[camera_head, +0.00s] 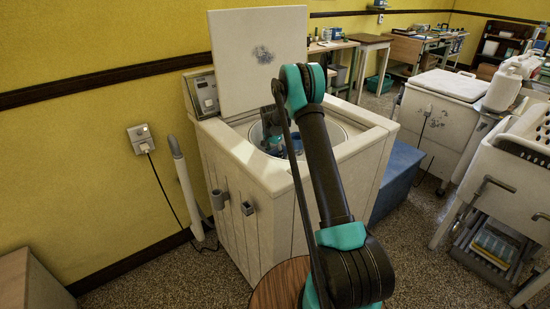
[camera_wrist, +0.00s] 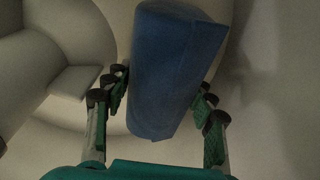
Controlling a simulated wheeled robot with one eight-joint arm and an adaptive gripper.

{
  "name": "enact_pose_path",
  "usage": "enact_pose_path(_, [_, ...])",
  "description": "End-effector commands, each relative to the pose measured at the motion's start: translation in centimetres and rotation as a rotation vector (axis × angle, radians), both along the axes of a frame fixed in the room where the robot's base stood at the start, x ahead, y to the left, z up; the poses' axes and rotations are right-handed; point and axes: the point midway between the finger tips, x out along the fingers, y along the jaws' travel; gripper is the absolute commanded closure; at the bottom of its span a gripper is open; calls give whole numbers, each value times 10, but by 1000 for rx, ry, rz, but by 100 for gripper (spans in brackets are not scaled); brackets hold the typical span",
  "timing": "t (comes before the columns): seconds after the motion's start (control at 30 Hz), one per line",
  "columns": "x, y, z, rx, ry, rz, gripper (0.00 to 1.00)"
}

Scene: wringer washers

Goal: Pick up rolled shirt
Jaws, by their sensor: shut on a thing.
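The rolled shirt (camera_wrist: 172,70) is a blue roll. In the wrist view it lies between the two fingers of my gripper (camera_wrist: 160,105), which is shut on it. The roll extends away towards the top of that view. In the head view my arm reaches over the open white washer (camera_head: 232,167) and down into its round tub (camera_head: 340,134).
The washer's lid (camera_head: 258,55) stands upright at the back. Pale tub surfaces (camera_wrist: 60,112) surround the gripper in the wrist view. A blue box (camera_head: 398,175) sits right of the washer. A white cart (camera_head: 510,180) stands further right. A hose (camera_head: 181,180) stands on the left.

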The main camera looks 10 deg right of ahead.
Motion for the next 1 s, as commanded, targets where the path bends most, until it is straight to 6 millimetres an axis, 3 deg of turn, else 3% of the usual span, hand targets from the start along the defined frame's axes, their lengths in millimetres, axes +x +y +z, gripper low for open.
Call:
enact_pose_path(0.03, [0, 0, 0, 0, 0, 0, 65])
enact_pose_path(0.33, [0, 0, 0, 0, 0, 0, 100])
enact_pose_path(0.73, [0, 0, 9, 0, 0, 0, 100])
enact_pose_path(0.87, [0, 0, 28, 0, 0, 0, 100])
enact_pose_path(1.0, [-1, 0, 60, 0, 0, 0, 100])
